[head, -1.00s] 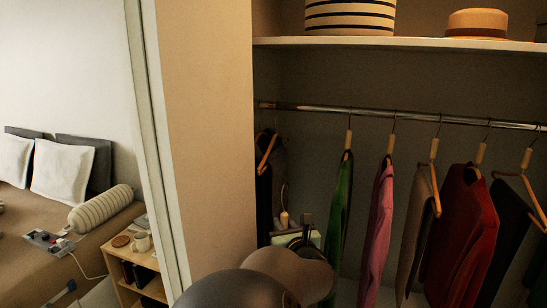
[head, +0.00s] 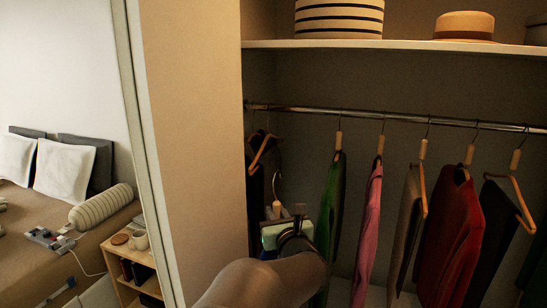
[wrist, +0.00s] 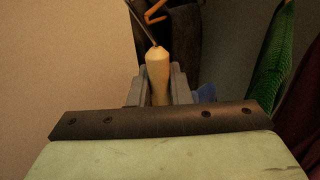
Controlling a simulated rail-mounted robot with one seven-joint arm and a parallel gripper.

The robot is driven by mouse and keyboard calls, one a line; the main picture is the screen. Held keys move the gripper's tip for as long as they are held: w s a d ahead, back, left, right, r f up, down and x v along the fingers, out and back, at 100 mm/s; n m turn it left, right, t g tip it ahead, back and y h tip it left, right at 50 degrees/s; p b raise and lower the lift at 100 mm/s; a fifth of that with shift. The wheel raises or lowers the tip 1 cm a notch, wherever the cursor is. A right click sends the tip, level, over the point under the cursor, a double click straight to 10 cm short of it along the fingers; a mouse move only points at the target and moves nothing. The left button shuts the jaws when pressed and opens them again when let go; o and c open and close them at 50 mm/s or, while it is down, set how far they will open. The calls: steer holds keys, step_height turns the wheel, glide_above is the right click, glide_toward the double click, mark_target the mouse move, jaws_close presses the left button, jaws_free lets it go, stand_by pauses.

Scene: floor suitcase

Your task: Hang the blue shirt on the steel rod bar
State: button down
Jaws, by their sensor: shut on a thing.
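The steel rod bar (head: 380,116) runs across the closet below the shelf. My gripper (head: 279,211) is below the rod near its left end. In the wrist view, my gripper (wrist: 158,88) is shut on the pale wooden neck of a hanger (wrist: 158,70), whose metal hook rises from it. The hanger's neck and hook (head: 277,190) also show in the head view, with the hook well below the rod. A small patch of the blue shirt (wrist: 206,93) shows beside the right finger; the rest is hidden behind my gripper.
On the rod hang a dark garment on a wooden hanger (head: 262,152) at the left, then a green (head: 330,200), a pink (head: 368,230) and a red garment (head: 450,235). A gap lies between the dark and green ones. The closet's side panel (head: 190,130) stands left.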

steer(key=shift+s+d+r+p, duration=0.15)
steer(key=shift+d+r+p, duration=0.1)
steer(key=shift+d+p, duration=0.2)
steer(key=shift+s+d+p, duration=0.5)
steer(key=shift+d+p, duration=0.05)
steer(key=shift+w+a+f+b, duration=0.2)
steer(key=shift+w+a+b, duration=0.05)
steer(key=shift+a+b, duration=0.25)
steer(key=shift+w+a+f+b, duration=0.15)
steer(key=shift+w+a+b, duration=0.1)
steer(key=shift+a+b, duration=0.2)
steer(key=shift+w+r, duration=0.15)
